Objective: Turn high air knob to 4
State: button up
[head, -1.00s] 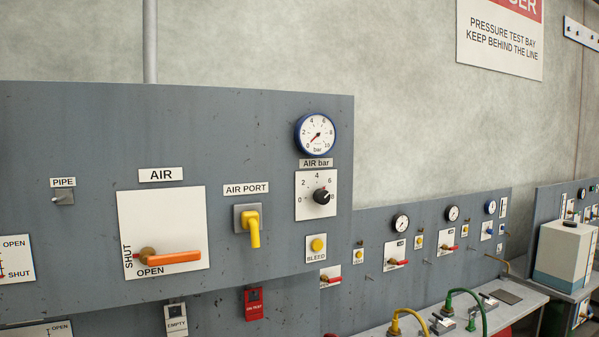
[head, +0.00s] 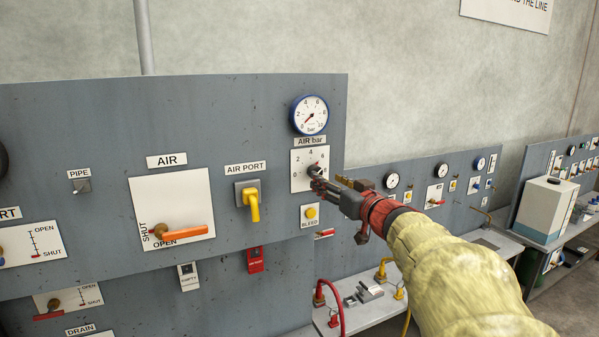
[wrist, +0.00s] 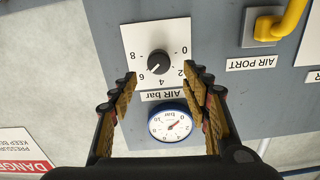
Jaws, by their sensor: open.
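The yellow air port handle (head: 251,201) is to the left, the yellow bleed button (head: 310,213) below. The orange air lever (head: 182,231) lies horizontal farther left.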

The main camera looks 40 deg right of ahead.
jog(key=x, duration=0.8)
jog(key=shift+d+p, duration=0.15)
jog(key=shift+p, duration=0.2)
jog(key=shift+c, duration=1.2)
jog(key=c, duration=0.9)
